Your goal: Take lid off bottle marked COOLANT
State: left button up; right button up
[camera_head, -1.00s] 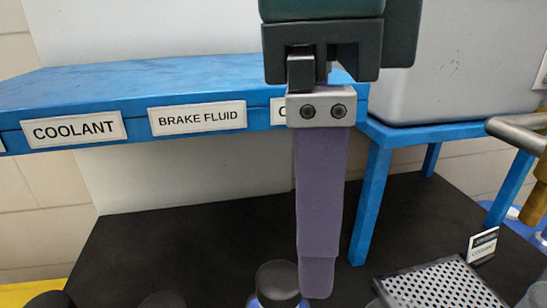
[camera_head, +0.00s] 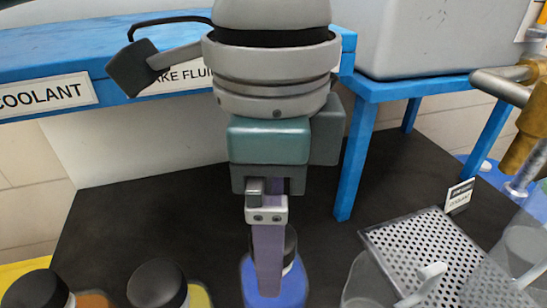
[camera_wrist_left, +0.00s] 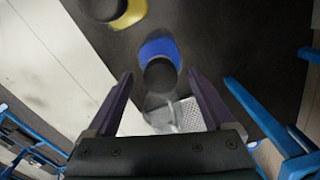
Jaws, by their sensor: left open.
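A blue bottle (camera_head: 290,289) with a black lid (camera_head: 291,243) stands on the dark bench at the bottom of the head view. Its marking cannot be read. My left gripper (camera_head: 268,290) points down in front of it, and its purple finger hides part of the bottle and lid. In the left wrist view, the left gripper (camera_wrist_left: 160,73) is open and empty, with the black lid (camera_wrist_left: 160,77) and blue bottle (camera_wrist_left: 158,46) in line between and beyond the fingertips. Whether the fingers touch the lid cannot be told. My right gripper is not in view.
Bottles with dark lids stand to the left, one yellow (camera_head: 199,297) and one orange-brown (camera_head: 95,300). A perforated tray (camera_head: 425,245) with a small sign (camera_head: 459,195) and a clear jug (camera_head: 365,280) are right. A blue shelf (camera_head: 70,62) with COOLANT and brake fluid labels spans behind.

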pick_arm(q)
jog(key=shift+c, duration=0.2)
grip_shut()
dwell(0.5)
